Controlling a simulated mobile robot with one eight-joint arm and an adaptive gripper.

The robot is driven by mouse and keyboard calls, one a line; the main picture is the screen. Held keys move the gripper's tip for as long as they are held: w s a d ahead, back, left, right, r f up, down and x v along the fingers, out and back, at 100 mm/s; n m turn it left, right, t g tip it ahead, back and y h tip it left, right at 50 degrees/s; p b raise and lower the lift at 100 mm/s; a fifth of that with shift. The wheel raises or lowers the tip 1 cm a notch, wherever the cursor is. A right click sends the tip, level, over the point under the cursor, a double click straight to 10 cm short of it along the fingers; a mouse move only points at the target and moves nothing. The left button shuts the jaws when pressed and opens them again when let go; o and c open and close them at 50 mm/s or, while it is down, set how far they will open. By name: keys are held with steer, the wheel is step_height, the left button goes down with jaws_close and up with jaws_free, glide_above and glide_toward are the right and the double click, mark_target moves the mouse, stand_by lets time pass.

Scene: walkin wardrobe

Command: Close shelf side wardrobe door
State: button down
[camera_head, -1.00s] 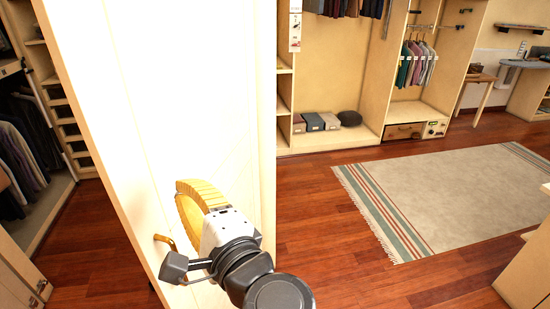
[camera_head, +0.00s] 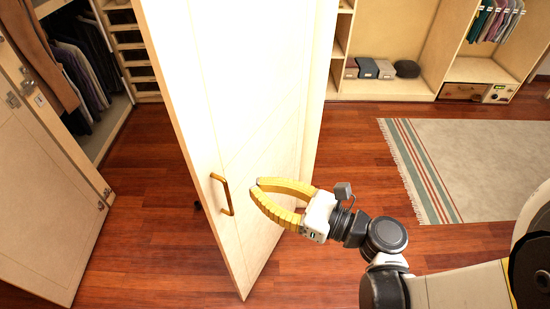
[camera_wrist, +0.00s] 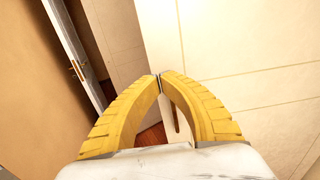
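The cream wardrobe door (camera_head: 225,110) nearest the shelves stands open and upright in the middle of the head view. Its brass bar handle (camera_head: 222,194) is on the face toward me. My gripper (camera_head: 255,186) is to the right of the handle in the picture, in front of the door and apart from the handle. Its yellow fingers meet at the tips with nothing between them. In the wrist view the finger tips (camera_wrist: 159,77) also meet, in front of cream panels. Whether they touch the door surface I cannot tell.
A second open door (camera_head: 45,190) stands at the left. Between the doors is the wardrobe interior with hanging clothes (camera_head: 80,65) and shelves (camera_head: 130,50). Wooden floor (camera_head: 150,190) is clear there. A striped rug (camera_head: 470,160) lies at the right, before open shelving.

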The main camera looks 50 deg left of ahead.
mark_target(204, 165)
steer(key=x, duration=1.2)
steer(key=shift+s+a+b, duration=0.15)
steer(key=shift+a+b, duration=0.05)
steer(key=shift+b, duration=0.2)
